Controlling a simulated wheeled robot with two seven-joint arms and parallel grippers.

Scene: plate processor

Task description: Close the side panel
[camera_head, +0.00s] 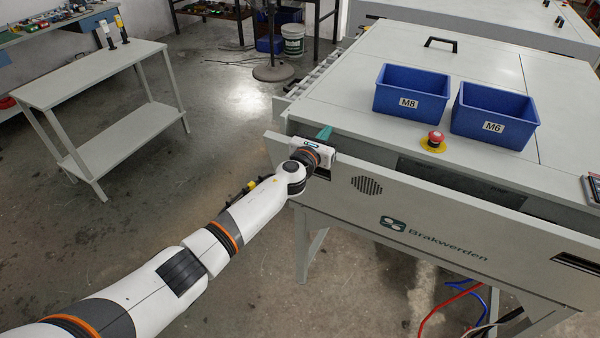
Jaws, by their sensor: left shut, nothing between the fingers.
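The side panel (450,228) is the long grey front plate of the machine, with a vent, a "Brakwerden" logo and dark slots. Its upper edge stands away from the machine body, with a gap behind it. My left arm reaches in from the lower left. My left gripper (325,133) is at the panel's upper edge near its left end, with teal fingertips pointing toward the machine top. The fingers are shut and empty. The hand hides part of the panel edge, and I cannot tell whether it touches. My right gripper is not in view.
Two blue bins, M8 (411,94) and M6 (494,116), and a red emergency button (434,139) sit on the machine top (420,60). A grey side table (90,75) stands left. Cables (450,305) hang below the panel. Floor between table and machine is clear.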

